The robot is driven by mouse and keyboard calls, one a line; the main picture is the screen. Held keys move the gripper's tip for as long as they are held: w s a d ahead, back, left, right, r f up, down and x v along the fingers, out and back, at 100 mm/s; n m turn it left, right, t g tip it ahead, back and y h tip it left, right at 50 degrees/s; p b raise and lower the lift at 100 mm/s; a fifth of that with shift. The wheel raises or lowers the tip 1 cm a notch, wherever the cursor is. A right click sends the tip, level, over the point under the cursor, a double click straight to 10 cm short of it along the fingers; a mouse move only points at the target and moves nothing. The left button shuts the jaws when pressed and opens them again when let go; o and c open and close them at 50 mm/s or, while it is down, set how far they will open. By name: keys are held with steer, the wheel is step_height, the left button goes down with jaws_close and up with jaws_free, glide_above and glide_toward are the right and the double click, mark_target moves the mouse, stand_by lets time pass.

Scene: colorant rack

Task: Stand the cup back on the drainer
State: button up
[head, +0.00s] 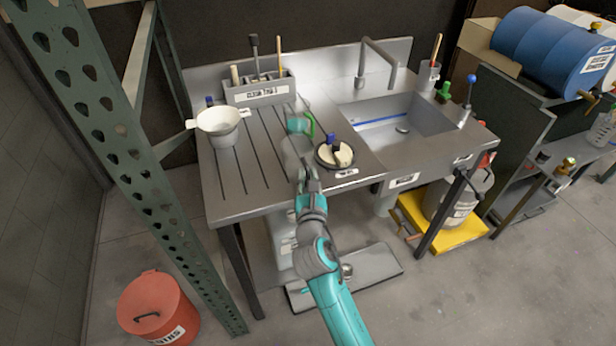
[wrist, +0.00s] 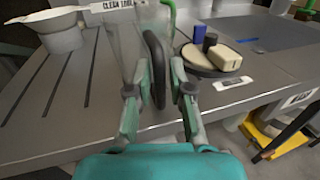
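The black dish (head: 334,155) with soap and a blue-capped item sits right of the cup. The sink (head: 400,125) is farther right. The drainer's front left is clear.

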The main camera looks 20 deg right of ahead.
steer(key=shift+o, duration=0.3)
steer(key=shift+r, duration=0.1)
steer(key=shift+s+a, duration=0.1)
steer(key=v, duration=1.1)
steer(key=shift+s, duration=0.4)
